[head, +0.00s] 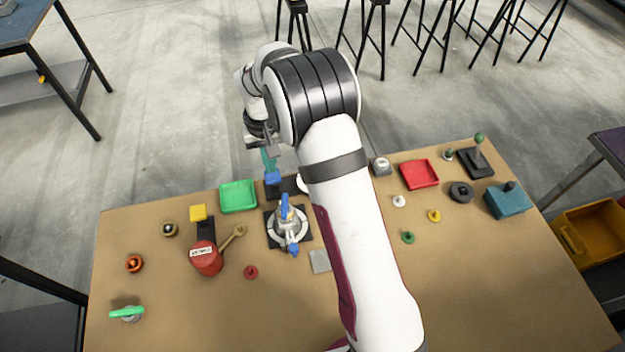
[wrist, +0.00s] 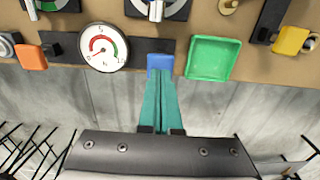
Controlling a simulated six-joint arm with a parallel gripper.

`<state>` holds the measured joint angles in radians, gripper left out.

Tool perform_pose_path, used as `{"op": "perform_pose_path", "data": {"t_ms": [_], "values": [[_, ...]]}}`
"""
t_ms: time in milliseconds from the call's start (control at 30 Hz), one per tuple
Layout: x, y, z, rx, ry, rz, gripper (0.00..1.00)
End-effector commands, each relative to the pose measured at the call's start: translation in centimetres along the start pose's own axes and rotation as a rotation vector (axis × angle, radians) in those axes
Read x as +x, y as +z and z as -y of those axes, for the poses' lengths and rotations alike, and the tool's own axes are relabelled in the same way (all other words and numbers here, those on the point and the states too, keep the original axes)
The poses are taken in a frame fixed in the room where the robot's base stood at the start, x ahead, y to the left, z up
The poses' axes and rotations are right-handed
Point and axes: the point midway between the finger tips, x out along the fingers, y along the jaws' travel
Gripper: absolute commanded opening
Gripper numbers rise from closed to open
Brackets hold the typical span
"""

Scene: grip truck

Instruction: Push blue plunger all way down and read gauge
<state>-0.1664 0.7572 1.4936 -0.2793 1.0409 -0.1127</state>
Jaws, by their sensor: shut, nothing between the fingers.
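The blue plunger (head: 273,178) is a square blue cap at the table's far edge, beside a dark base. In the wrist view the blue cap (wrist: 160,64) is at the centre. My gripper (head: 269,168) has teal fingers, shut together and empty, with the tips over the cap. In the wrist view the fingertips (wrist: 160,78) overlap the cap's edge; I cannot tell if they press on it. The round white gauge (wrist: 103,47) is left of the plunger there; its red needle seems to point lower left, near 0. In the head view my arm mostly hides the gauge (head: 302,184).
A green tray (head: 238,196) is close beside the plunger. A blue-handled valve (head: 288,222) stands in front. A yellow block (head: 198,212), a red cylinder (head: 206,258) and a red tray (head: 419,174) are also on the table (head: 480,290). The front of the table is mostly clear.

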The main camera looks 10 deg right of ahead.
Motion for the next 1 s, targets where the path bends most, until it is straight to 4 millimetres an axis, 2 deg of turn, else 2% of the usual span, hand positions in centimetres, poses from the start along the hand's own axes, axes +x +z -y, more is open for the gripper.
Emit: {"op": "perform_pose_path", "data": {"t_ms": [1000], "values": [[4.0,0.0,0.0,0.0,0.0,0.001,0.0]]}}
